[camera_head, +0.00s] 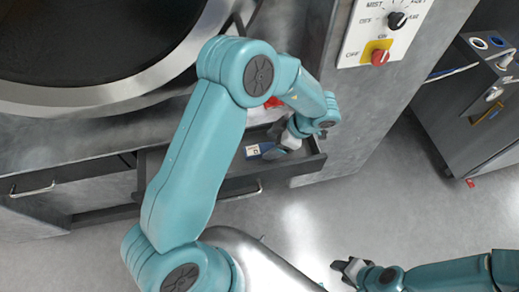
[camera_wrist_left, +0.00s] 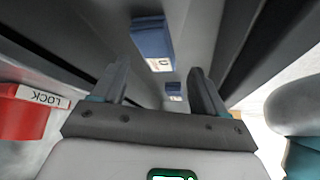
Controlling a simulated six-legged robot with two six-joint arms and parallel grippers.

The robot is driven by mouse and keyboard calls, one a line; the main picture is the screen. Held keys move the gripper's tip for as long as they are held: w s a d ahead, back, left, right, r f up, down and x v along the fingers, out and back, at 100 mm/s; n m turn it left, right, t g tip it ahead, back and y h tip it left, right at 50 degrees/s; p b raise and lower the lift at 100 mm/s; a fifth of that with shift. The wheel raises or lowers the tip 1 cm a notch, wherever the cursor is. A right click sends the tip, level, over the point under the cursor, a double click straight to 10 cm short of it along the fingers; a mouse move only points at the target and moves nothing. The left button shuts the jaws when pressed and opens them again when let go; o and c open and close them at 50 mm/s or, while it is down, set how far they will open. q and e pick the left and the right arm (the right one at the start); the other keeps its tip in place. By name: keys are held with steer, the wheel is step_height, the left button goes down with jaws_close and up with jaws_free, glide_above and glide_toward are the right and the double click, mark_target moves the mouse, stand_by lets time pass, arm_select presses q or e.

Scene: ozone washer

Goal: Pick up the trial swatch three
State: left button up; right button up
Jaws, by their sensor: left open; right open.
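A pulled-out grey drawer (camera_head: 228,183) holds a small blue swatch with a white label (camera_head: 253,150). My left gripper (camera_head: 277,143) reaches down over the drawer, close to the swatch's right. In the left wrist view, my open left fingers (camera_wrist_left: 160,88) have nothing gripped. Ahead of them lie a larger blue swatch (camera_wrist_left: 152,40) and a smaller blue piece with a white label (camera_wrist_left: 173,90). I cannot tell from the labels which is trial swatch three. My right gripper (camera_head: 347,268) is open and empty above the floor, at the bottom of the head view.
A large round washer rim (camera_head: 110,95) stands at upper left. A red piece with a LOCK label (camera_wrist_left: 25,112) is left of my left fingers. A control panel (camera_head: 383,30) is at upper right, a grey cabinet (camera_head: 455,110) at far right.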

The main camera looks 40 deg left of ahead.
mark_target(260, 149)
arm_select(q)
steer(key=x, duration=0.4)
steer(key=shift+s+a+f, duration=0.1)
steer(key=shift+a+f, duration=0.1)
steer(key=shift+a, duration=0.25)
steer(key=shift+f, duration=0.15)
steer(key=c, duration=1.1)
